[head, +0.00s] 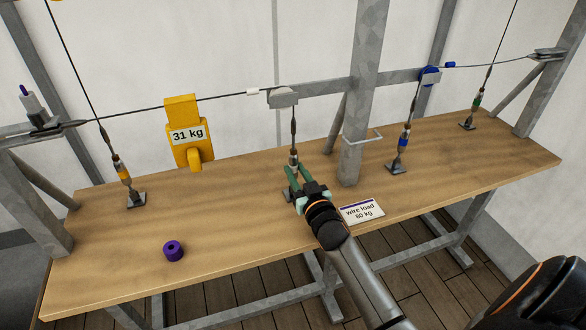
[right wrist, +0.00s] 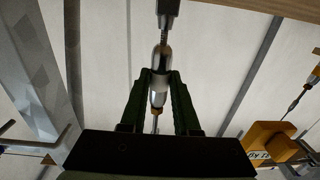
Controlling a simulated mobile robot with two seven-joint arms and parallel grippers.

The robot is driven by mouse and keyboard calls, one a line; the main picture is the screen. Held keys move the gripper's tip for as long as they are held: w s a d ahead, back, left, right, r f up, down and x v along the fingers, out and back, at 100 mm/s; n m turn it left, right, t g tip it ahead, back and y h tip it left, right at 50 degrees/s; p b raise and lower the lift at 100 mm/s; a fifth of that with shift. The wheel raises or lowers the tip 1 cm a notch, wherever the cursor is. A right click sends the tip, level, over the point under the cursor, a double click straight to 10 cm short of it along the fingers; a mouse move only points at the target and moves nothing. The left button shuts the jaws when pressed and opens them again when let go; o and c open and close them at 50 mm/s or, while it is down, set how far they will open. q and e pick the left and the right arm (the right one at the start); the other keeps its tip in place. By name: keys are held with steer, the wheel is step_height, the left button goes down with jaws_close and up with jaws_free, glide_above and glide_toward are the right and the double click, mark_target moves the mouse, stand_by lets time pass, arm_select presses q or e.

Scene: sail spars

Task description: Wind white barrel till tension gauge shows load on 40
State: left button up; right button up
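The white barrel (head: 293,160) is part of an upright turnbuckle rising from a dark foot on the wooden bench to a grey block on the wire. My right gripper (head: 295,168) reaches up from the front with its green fingers around this barrel. In the right wrist view the barrel (right wrist: 160,62) sits between the fingertips (right wrist: 160,76), which appear to press it from both sides. The yellow tension gauge (head: 181,107) hangs on the wire to the left and reads 31 kg. Its yellow body (right wrist: 268,137) shows partly in the wrist view. My left gripper is not in view.
A card (head: 361,213) reading "Wire load 80 kg" lies right of my gripper. A purple ring (head: 173,250) lies at the front left. Other turnbuckles have yellow (head: 122,172), blue (head: 403,140) and green (head: 475,104) barrels.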

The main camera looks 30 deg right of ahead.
steer(key=o, duration=0.4)
steer(key=shift+r+p, duration=0.4)
steer(key=shift+p, duration=0.1)
